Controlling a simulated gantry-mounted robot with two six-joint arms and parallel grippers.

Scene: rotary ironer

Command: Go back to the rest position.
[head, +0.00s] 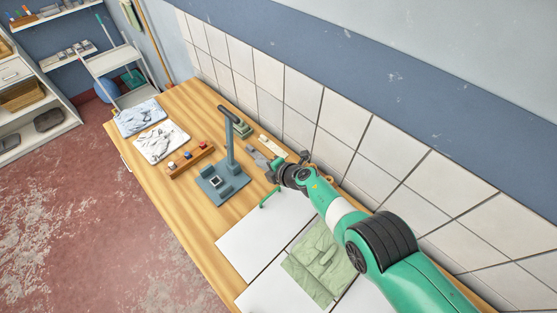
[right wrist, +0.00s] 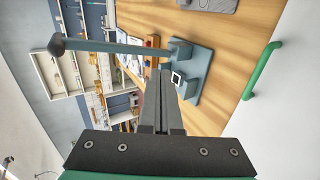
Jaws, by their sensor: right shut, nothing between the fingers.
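My right gripper (head: 271,175) is over the wooden table, with its arm coming in from the lower right. In the right wrist view its fingers (right wrist: 160,98) are together, with nothing between them. A blue-grey stand (head: 221,183) with an upright post and a dark-ended arm is to the left of the gripper; it also shows beyond the fingers in the right wrist view (right wrist: 190,72). A green bar handle (head: 269,198) is just below the gripper in the head view, apart from the fingers in the right wrist view (right wrist: 262,70). My left gripper is not in view.
A folded green cloth (head: 318,262) lies on white panels (head: 262,240) under my right arm. A wooden block with coloured pieces (head: 190,161) and two folded cloths are further left on the table (head: 215,222). A tiled wall (head: 300,95) runs along the back.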

